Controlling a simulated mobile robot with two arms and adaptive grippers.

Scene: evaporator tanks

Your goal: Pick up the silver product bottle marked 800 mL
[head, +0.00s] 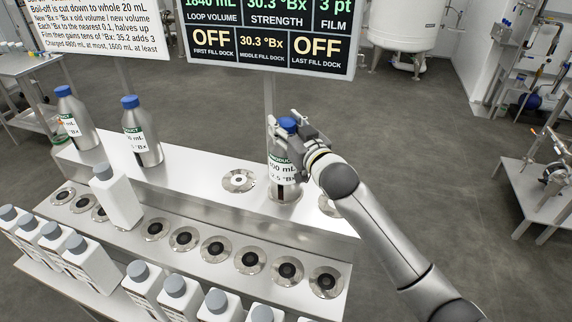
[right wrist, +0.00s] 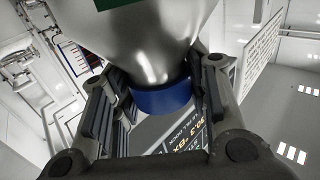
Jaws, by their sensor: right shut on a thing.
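A silver product bottle (head: 283,172) with a blue cap stands upright at the right part of the white bench, over a round dock. Its label ends in "00 mL"; the first digit is hard to read. My right gripper (head: 290,130) is shut around this bottle's neck, just under the cap. The right wrist view shows the blue cap (right wrist: 160,97) and silver shoulder between the fingers. Two other silver bottles with blue caps stand at the left, one at the bench's far left (head: 76,118) and one nearer the middle (head: 142,133); their volumes are partly hidden. My left gripper is out of view.
A white bottle (head: 116,197) stands tilted in the picture at the lower shelf's left. Several white bottles with grey caps line the front. Empty round docks (head: 215,249) run along the lower shelf. A display board (head: 270,38) rises behind the bench.

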